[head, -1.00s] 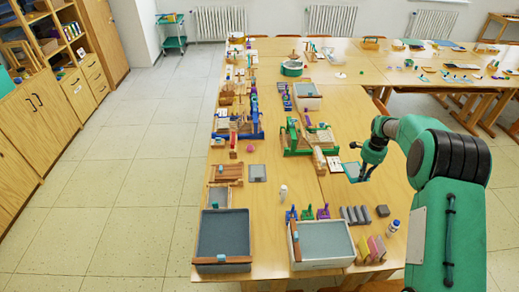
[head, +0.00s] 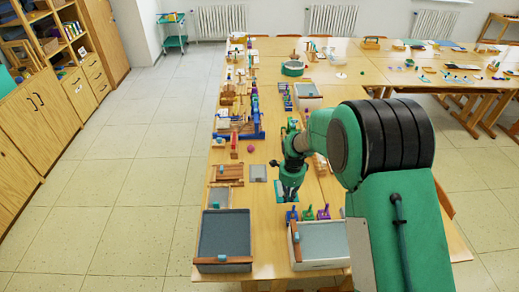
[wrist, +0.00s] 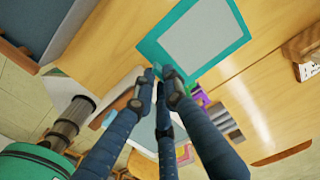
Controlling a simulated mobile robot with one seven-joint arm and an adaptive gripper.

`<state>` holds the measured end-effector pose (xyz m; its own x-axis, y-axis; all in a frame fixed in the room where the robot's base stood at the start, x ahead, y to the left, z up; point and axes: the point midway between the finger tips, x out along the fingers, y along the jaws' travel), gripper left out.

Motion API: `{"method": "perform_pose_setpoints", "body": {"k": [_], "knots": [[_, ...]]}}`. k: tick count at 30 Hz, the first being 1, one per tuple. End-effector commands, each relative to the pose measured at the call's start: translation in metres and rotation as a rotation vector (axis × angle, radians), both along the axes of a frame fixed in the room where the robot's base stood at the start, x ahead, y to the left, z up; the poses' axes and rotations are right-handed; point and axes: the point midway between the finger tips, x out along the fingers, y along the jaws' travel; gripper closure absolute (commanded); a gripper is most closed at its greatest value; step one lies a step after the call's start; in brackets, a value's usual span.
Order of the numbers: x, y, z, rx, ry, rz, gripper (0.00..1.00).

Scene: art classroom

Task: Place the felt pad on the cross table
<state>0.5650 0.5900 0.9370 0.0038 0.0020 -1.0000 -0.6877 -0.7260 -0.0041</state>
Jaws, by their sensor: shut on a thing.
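A flat pad with a grey middle and a teal border (wrist: 198,32), which I take for the felt pad, is at the tips of my gripper (wrist: 160,75) in the wrist view. The fingers are shut on its near edge. In the head view my gripper (head: 291,183) holds the pad over the near long table, left of my arm. Little of the pad shows there, and I cannot tell its height above the wood. The cross table (head: 375,77) runs along the back right, away from my gripper. Small things lie on it, with bare wood towards its left part.
Below my gripper are two grey-lined trays (head: 224,234) and small blue, green and purple pieces (head: 308,213). A grey square (head: 258,173) and wooden racks stand to the left. A green pot (head: 293,68) stands at the back. Floor is clear at left.

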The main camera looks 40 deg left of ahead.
Motion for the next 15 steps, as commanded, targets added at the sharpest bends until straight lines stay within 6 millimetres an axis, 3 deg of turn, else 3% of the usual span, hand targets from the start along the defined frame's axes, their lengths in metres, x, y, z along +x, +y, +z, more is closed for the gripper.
{"method": "perform_pose_setpoints", "body": {"k": [3,15], "knots": [[-0.034,0.008,0.001,-0.001,0.001,-0.005,1.0],[-0.104,0.017,0.001,0.002,0.0,-0.023,1.0]]}}
